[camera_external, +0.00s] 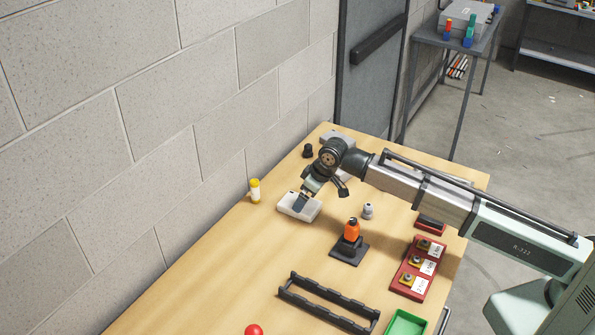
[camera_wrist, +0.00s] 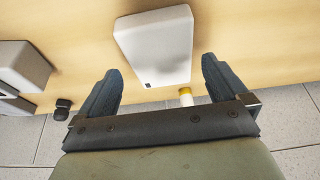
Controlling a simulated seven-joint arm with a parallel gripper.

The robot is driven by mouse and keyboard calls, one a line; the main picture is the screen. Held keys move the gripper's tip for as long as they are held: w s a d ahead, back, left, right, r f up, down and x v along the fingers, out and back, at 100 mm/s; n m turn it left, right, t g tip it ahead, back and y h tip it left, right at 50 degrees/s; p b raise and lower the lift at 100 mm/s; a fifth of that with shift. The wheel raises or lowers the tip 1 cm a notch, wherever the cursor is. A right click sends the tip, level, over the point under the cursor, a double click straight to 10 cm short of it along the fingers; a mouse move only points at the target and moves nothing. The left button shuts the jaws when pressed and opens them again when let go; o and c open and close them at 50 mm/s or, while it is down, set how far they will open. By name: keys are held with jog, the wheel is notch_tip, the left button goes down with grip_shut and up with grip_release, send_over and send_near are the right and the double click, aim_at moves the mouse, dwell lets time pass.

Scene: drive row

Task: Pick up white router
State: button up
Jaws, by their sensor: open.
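The white router (camera_external: 296,211) is a flat, rounded white box lying on the wooden table (camera_external: 215,270) near the wall side. In the wrist view the router (camera_wrist: 155,45) shows ahead of and between the two fingers, with a small dark mark near one corner. My gripper (camera_external: 303,201) is at the router in the external view and partly covers it. In the wrist view my gripper (camera_wrist: 160,68) has its dark fingers wide apart with nothing gripped. Whether the fingers touch the router cannot be told.
A yellow-capped white bottle (camera_external: 255,191) stands left of the router. A small white bottle (camera_external: 368,211) and an orange item (camera_external: 352,229) on a dark base stand to the right. A black rack (camera_external: 325,303) lies nearer the front. A black cylinder (camera_external: 308,151) stands behind.

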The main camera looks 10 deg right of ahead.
jog(key=x, duration=0.4)
jog(key=shift+f, duration=0.1)
jog(key=c, duration=0.9)
